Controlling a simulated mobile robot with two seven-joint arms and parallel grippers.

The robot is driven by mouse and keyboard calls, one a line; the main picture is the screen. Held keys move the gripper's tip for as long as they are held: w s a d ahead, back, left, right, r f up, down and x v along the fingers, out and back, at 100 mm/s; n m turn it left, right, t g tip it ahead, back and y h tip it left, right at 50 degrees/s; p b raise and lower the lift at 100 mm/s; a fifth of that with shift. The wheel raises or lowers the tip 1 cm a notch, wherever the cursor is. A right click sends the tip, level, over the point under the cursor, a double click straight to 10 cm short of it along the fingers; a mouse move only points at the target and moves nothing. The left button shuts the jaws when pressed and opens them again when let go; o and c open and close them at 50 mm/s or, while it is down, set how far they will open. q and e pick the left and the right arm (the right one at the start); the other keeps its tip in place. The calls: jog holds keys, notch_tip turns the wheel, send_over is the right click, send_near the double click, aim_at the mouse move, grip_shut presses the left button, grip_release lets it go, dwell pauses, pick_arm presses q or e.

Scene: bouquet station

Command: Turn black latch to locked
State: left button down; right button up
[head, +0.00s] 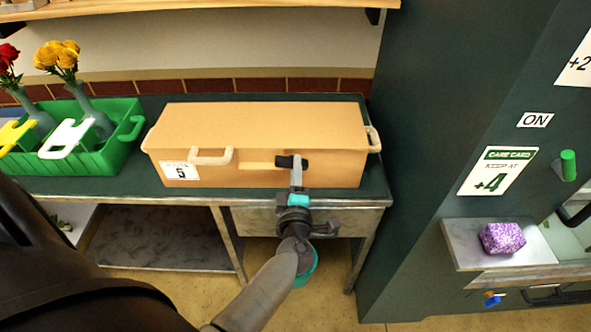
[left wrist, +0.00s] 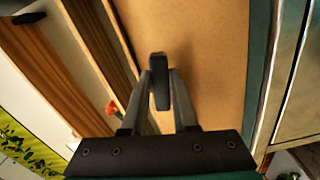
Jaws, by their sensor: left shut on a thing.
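The black latch (head: 284,161) is on the front face of the tan box (head: 230,123), right of the middle. A pale yellow bar (head: 257,166) lies just to its left. My left gripper (head: 297,166) reaches the latch from the front and is shut on it. In the left wrist view the latch (left wrist: 159,82) sits between the two fingertips (left wrist: 160,77), against the tan face. The fingers partly hide the latch in the head view. My right gripper is in neither view.
The box has a pale front handle (head: 211,158), a label (head: 180,171) and a side handle (head: 374,139). It stands on a dark counter (head: 120,186). A green crate (head: 120,118) with flower vases stands left. A dark cabinet (head: 420,180) rises right.

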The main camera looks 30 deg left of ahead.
pick_arm(q)
jog(key=shift+d+n, duration=0.1)
jog(key=shift+n, duration=1)
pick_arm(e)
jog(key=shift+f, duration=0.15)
pick_arm(q)
jog(key=c, duration=0.7)
grip_release()
jog(key=shift+r, duration=0.1)
